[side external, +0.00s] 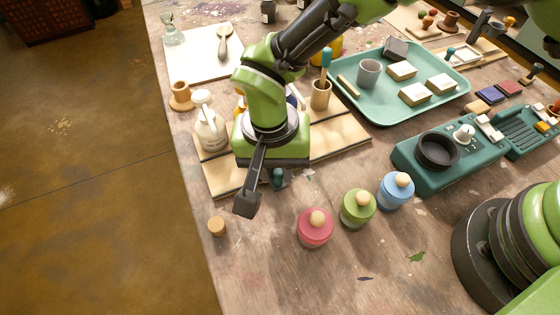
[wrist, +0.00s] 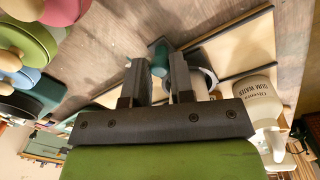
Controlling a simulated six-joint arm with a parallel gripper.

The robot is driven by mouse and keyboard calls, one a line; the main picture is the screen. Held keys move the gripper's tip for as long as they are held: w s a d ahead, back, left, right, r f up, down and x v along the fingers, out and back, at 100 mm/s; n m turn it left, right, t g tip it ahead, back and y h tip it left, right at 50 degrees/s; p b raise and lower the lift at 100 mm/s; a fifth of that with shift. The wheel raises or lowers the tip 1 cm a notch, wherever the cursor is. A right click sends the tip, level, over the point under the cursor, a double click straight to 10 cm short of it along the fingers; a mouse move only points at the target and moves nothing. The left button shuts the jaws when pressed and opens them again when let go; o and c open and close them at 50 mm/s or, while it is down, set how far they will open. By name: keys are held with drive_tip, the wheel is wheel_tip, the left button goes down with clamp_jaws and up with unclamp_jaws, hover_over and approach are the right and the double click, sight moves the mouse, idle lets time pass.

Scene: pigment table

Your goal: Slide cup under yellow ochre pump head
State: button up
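My gripper (side external: 262,192) is low over the near edge of the wooden board, fingers pointing down. In the wrist view my gripper (wrist: 158,68) has its two fingers apart. A small teal-topped thing (side external: 278,177) is close beside the fingers; I cannot tell if it touches them. A grey cup (side external: 369,73) stands upright on the green tray, away from my gripper. A white round thing with a dark rim (wrist: 203,82) is partly hidden behind one finger in the wrist view. A bit of yellow (side external: 240,106) shows behind my arm; the yellow ochre pump head cannot be made out.
A white pump bottle (side external: 211,132), labelled gum water in the wrist view (wrist: 255,105), stands left of my arm. Pink (side external: 315,232), green (side external: 357,212) and blue (side external: 394,194) jars stand in front. The green tray (side external: 382,112) holds several pale blocks. A scale (side external: 415,182) is at right.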

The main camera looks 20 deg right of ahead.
drive_tip(key=o, duration=0.3)
drive_tip(key=shift+o, duration=0.2)
wheel_tip(320, 180, up, 10)
drive_tip(key=shift+w+a, duration=0.15)
drive_tip(key=shift+a, duration=0.2)
drive_tip(key=s+d+r+t+y, duration=0.1)
drive_tip(key=d+r+t+y, duration=0.2)
drive_tip(key=d+r, duration=1.25)
drive_tip(key=s+d+r+n+t, duration=0.1)
drive_tip(key=s+d+t, duration=0.3)
drive_tip(key=s+d, duration=0.5)
drive_tip(key=s+r, duration=0.1)
drive_tip(key=s, duration=0.1)
drive_tip(key=shift+s+t, duration=0.3)
